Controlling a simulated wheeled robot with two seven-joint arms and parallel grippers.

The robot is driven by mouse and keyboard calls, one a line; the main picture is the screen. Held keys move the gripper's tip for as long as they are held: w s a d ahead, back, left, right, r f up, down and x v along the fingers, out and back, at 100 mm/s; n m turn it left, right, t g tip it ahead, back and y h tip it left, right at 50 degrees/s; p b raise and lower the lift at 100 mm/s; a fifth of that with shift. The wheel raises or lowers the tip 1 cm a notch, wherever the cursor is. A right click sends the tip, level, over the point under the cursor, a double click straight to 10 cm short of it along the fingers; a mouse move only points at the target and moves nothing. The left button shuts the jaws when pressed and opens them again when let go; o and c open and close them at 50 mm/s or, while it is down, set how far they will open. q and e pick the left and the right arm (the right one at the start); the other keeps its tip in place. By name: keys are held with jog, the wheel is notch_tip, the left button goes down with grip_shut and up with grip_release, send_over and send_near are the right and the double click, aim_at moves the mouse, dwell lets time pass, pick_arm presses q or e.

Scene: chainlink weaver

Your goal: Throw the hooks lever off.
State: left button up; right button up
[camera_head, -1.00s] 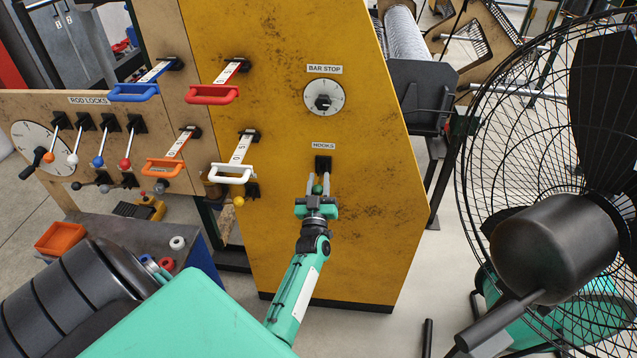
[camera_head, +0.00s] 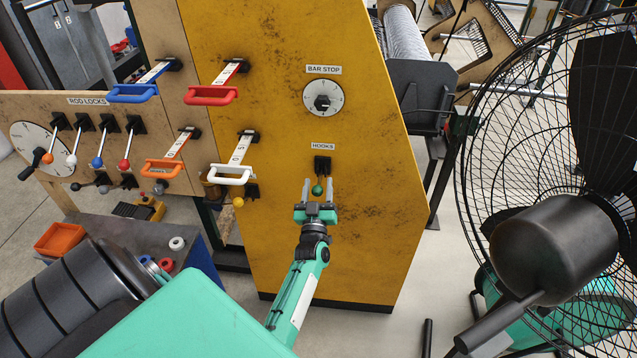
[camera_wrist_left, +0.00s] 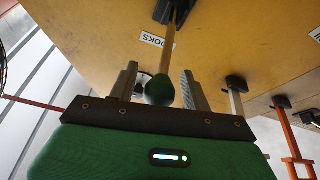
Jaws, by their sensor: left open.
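The hooks lever hangs down from its black mount under the HOOKS label (camera_head: 322,146) on the yellow panel. Its green ball knob (camera_head: 317,190) points downward. My left gripper (camera_head: 318,183) is open, with one finger on each side of the knob. In the left wrist view the green knob (camera_wrist_left: 159,90) and its pale shaft (camera_wrist_left: 169,50) show between the two fingers, with gaps visible on both sides. I cannot tell whether either finger touches it. My right gripper is not in view.
The BAR STOP dial (camera_head: 323,98) sits above the lever. A red handle (camera_head: 211,96) and a white handle (camera_head: 231,174) stick out to the left. A large caged fan (camera_head: 555,255) stands at the right. The panel right of the lever is bare.

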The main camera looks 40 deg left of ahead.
pick_arm(q)
jog(key=v, duration=1.2)
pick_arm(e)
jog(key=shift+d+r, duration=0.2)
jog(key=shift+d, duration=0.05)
pick_arm(q)
jog(key=shift+d, duration=0.1)
